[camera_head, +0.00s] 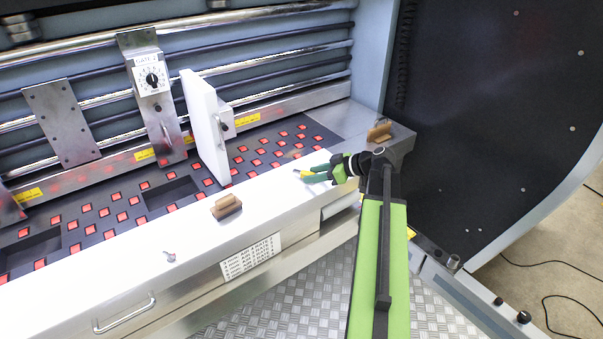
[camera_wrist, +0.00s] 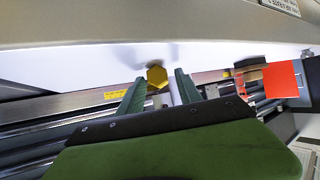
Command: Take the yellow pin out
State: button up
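The yellow pin shows in the wrist view as a gold hexagonal head (camera_wrist: 157,75) against a white surface. In the head view a small yellow spot (camera_head: 305,174) at my gripper's tip appears to be the same pin, mostly hidden. My gripper (camera_head: 312,174) is over the white front ledge near its right end. In the wrist view its two green fingers (camera_wrist: 160,78) are apart, one on each side of the pin head, with gaps visible. How far the head lies beyond the fingertips is hard to tell.
A white upright plate (camera_head: 204,125) stands left of my gripper. Brown blocks sit on the ledge (camera_head: 227,206) and at the right corner (camera_head: 379,131). A small pin-like part (camera_head: 170,256) stands at the front left. A dark side panel (camera_head: 490,110) rises at right.

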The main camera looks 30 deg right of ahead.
jog(key=shift+o, duration=0.5)
jog(key=shift+s+d+r, duration=0.15)
jog(key=shift+s+r, duration=0.05)
jog(key=shift+r, duration=0.05)
jog(key=p+v, duration=0.8)
jog(key=v, duration=0.8)
jog(key=shift+s+d+p, duration=0.2)
jog(key=shift+s+p, duration=0.1)
